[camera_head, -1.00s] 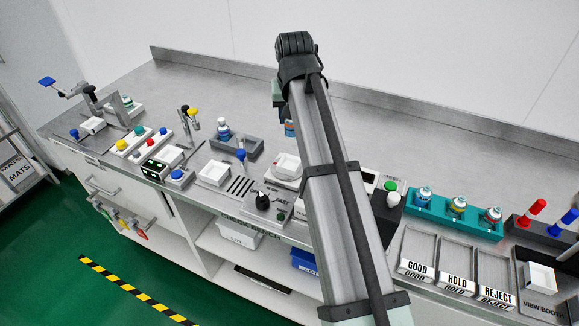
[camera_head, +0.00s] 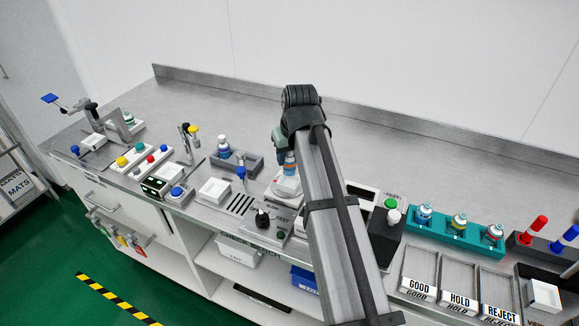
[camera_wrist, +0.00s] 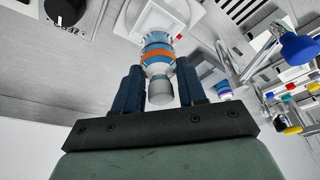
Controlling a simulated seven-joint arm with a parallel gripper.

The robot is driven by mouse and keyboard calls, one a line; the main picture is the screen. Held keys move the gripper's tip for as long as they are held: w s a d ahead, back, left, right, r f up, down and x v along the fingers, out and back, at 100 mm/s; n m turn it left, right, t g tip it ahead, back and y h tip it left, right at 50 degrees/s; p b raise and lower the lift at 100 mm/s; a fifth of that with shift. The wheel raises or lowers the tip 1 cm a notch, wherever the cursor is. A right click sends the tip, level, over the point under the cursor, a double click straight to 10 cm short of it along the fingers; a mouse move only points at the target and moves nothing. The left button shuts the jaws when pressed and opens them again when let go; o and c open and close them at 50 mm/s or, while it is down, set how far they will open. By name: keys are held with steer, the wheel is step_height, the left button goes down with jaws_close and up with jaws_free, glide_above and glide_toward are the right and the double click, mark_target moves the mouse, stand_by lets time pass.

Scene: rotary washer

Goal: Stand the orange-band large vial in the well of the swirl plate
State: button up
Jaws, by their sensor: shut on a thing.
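The orange-band large vial (camera_wrist: 158,55) is held between the two dark blue fingers of my gripper (camera_wrist: 158,88) in the wrist view. Its grey-white cap is toward my palm and its body points away, toward the swirl plate. The vial also shows in the head view (camera_head: 290,163), upright, partly hidden by my arm. The white swirl plate with its square well (camera_wrist: 185,14) lies beyond the vial's base in the wrist view. In the head view the swirl plate (camera_head: 283,190) is just below the vial. I cannot tell whether the base touches the well.
A control box with a black knob (camera_head: 262,219) stands in front of the plate. A grey rack with a vial (camera_head: 237,160) and a blue-topped post (camera_head: 241,174) are to the left. A teal rack (camera_head: 455,233) with several vials is right. The bench behind is clear.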

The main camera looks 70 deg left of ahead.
mark_target(291, 160)
steer(key=shift+f, duration=1.95)
steer(key=shift+f, duration=0.1)
steer(key=o, duration=1.1)
steer(key=shift+c, duration=0.2)
steer(key=v, duration=1.2)
